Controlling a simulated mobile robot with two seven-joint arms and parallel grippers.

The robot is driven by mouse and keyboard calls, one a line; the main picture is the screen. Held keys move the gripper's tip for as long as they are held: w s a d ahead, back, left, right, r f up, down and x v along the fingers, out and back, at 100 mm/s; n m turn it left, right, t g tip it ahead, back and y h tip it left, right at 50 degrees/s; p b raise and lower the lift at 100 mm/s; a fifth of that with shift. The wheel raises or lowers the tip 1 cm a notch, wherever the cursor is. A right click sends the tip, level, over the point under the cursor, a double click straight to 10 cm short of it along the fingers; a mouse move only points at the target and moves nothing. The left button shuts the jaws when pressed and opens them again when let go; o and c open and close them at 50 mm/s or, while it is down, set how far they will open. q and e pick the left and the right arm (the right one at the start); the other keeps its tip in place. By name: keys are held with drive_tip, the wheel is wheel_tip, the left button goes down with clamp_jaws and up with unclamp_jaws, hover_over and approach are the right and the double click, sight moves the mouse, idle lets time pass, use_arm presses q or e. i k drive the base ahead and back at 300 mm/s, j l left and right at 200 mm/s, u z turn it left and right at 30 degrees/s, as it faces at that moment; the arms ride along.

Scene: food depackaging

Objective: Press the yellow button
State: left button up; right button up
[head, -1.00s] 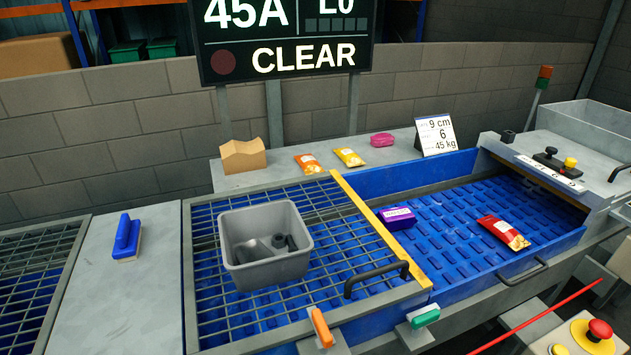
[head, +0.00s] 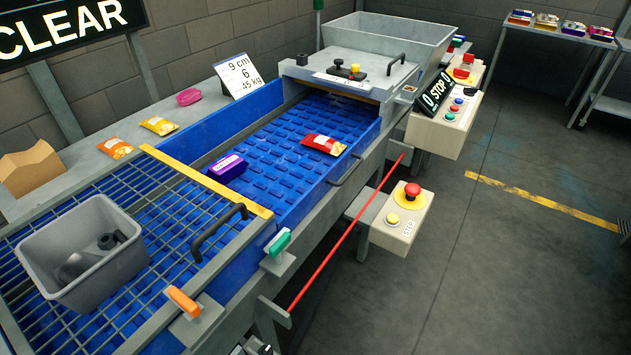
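A yellow button (head: 393,219) sits on a pale control box (head: 408,240) marked STEP, low at the right side of the conveyor machine. A red mushroom button (head: 412,189) on a yellow base is on the same box, just behind it. Another small yellow knob (head: 355,68) stands beside a black one on top of the machine's hood. Neither of my grippers can be made out. A small grey and black part shows at the bottom edge, too cut off to identify.
A red cord (head: 345,235) runs along the machine's side, left of the box. A grey bin (head: 82,255) stands on the grate. A second control panel (head: 445,115) with a STOP display is further back. The floor right of the box is clear.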

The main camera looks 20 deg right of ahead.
sight(392, 218)
drive_tip(key=z, duration=1.3)
